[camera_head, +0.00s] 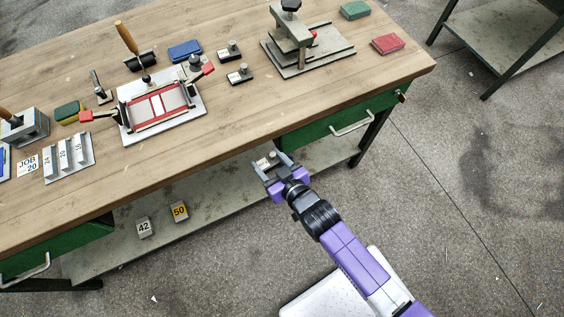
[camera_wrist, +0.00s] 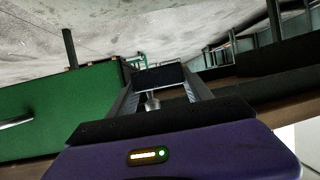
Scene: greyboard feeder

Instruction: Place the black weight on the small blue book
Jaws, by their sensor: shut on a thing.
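My gripper (camera_head: 272,166) is shut on a black weight (camera_head: 266,160) with a pale label and a small knob, in front of the table's front edge. In the wrist view the weight shows as a dark slab (camera_wrist: 160,76) between the two fingers, with its silver knob (camera_wrist: 152,103) nearer the camera. The small blue book (camera_head: 185,50) lies flat on the far part of the wooden table, well away from my gripper, with nothing on it. Two similar labelled black weights stand to its right, one farther back (camera_head: 229,51) and one nearer (camera_head: 240,74).
A clamp fixture with a red frame (camera_head: 160,106) stands in front of the blue book. A wooden-handled roller (camera_head: 139,58) is left of it. A grey press (camera_head: 290,60) stands to the right. Bare tabletop (camera_head: 225,115) lies between fixture and press. A green drawer (camera_head: 345,120) is below.

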